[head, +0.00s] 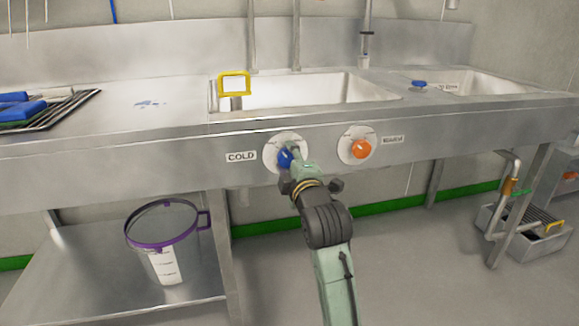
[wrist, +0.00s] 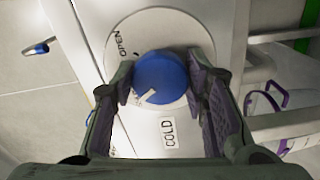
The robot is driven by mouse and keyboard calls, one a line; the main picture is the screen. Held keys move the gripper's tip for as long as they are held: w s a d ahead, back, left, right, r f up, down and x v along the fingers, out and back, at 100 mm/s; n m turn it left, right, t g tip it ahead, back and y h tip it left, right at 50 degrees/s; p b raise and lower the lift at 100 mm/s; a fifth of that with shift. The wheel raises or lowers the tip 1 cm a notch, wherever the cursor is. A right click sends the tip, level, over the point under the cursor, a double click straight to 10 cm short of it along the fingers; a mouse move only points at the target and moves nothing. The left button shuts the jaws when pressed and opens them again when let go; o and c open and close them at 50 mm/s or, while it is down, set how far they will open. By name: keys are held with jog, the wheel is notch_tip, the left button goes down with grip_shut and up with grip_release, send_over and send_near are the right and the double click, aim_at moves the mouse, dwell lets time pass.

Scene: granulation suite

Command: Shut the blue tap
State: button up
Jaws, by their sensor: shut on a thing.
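The blue tap (head: 285,158) is a round knob on a white dial plate (head: 273,144) on the front of the steel sink unit, beside a COLD label (head: 241,156). My gripper (head: 290,160) reaches it from the front and partly hides it in the head view. In the wrist view, the blue tap (wrist: 162,78) sits between the two fingers of my gripper (wrist: 163,76), which are shut on its sides. A white mark on the knob's face points to the lower left there, while the word OPEN (wrist: 121,46) is printed on the plate at the upper left.
An orange tap (head: 361,149) on its own white plate is just right of my gripper. A clear bucket with a purple rim (head: 164,245) stands on the lower shelf. The floor at front right is clear.

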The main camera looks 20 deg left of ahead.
jog(key=shift+n+b, duration=0.4)
jog(key=shift+n, duration=0.5)
jog(key=o, duration=1.1)
jog(key=shift+o, duration=0.2)
jog(key=v, duration=1.2)
